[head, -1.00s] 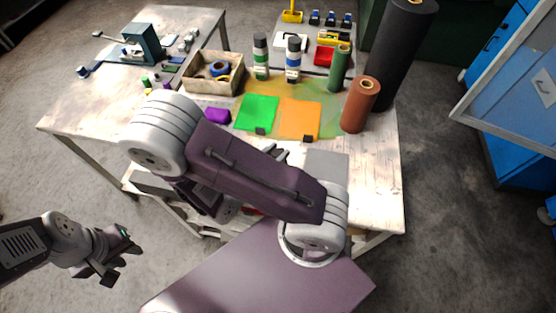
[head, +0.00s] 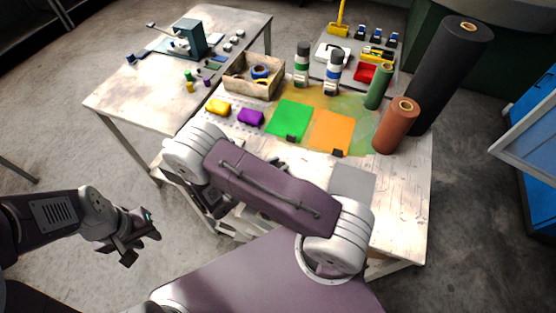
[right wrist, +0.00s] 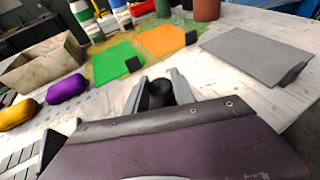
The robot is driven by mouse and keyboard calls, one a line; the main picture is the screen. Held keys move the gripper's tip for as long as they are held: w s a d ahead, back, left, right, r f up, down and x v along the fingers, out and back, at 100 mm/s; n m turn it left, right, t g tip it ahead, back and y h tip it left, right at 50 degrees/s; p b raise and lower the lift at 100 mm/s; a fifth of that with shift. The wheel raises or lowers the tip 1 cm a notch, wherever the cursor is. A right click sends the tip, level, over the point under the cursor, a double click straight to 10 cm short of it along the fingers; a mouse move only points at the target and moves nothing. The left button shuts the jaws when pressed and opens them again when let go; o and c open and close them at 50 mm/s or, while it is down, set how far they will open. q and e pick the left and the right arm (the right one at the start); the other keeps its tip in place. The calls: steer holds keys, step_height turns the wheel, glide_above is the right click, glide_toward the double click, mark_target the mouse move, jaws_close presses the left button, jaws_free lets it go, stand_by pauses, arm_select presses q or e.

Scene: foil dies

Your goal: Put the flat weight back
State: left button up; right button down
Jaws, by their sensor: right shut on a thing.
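My right gripper (right wrist: 160,92) is shut on a dark, rounded, knob-like piece (right wrist: 160,90). I take it to be the flat weight, but its lower part is hidden and I see no flat shape. In the head view my right gripper (head: 280,164) is mostly hidden behind my own arm, near the front edge of the green sheet (head: 289,119). The orange sheet (head: 332,130) lies to the right of the green one. A plain grey sheet (head: 352,181) lies nearer the table's front right. My left gripper (head: 140,242) is open and empty, off the table at left.
A yellow pad (head: 217,107) and a purple pad (head: 250,117) lie left of the green sheet. A wooden box (head: 253,88) stands behind them. Green (head: 379,88) and brown (head: 396,125) rolls stand at right. Small black blocks sit on the sheets' front edges.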

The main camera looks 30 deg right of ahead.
steer(key=shift+f, duration=0.1)
steer(key=c, duration=1.5)
jaws_free()
steer(key=shift+f, duration=0.15)
steer(key=o, duration=0.4)
steer(key=shift+o, duration=0.2)
steer(key=shift+s, duration=0.1)
